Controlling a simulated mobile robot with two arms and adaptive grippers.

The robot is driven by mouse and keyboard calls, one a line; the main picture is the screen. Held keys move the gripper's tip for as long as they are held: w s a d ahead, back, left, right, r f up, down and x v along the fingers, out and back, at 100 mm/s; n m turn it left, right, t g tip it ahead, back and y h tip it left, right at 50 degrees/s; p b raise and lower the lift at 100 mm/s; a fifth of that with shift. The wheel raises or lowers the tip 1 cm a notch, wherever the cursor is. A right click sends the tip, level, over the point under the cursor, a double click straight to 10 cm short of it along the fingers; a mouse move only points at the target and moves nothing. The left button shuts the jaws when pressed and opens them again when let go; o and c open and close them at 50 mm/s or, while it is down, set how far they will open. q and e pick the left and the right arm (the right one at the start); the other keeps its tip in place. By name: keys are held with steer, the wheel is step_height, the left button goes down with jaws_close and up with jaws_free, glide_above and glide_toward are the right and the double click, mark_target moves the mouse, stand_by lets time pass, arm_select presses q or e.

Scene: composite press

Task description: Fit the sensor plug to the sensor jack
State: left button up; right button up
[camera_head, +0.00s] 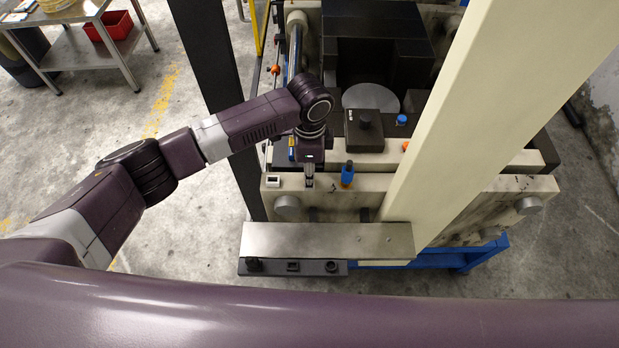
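My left arm reaches in from the left, and its gripper (309,183) points down over the cream front beam of the press. Its fingers look close together, but they are too small to tell whether they are open or shut on something. A blue upright piece with a dark top (347,175), possibly the sensor plug, stands just right of the gripper, apart from it. A small white block with a dark slot (273,181), possibly the sensor jack, sits left of the gripper on the same beam. My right gripper is not in view.
A dark post (213,65) and a thick cream column (478,110) flank the work area. A metal plate (325,240) lies in front.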

arm_select(q)
step_height(320, 180, up, 12)
stand_by(0.6)
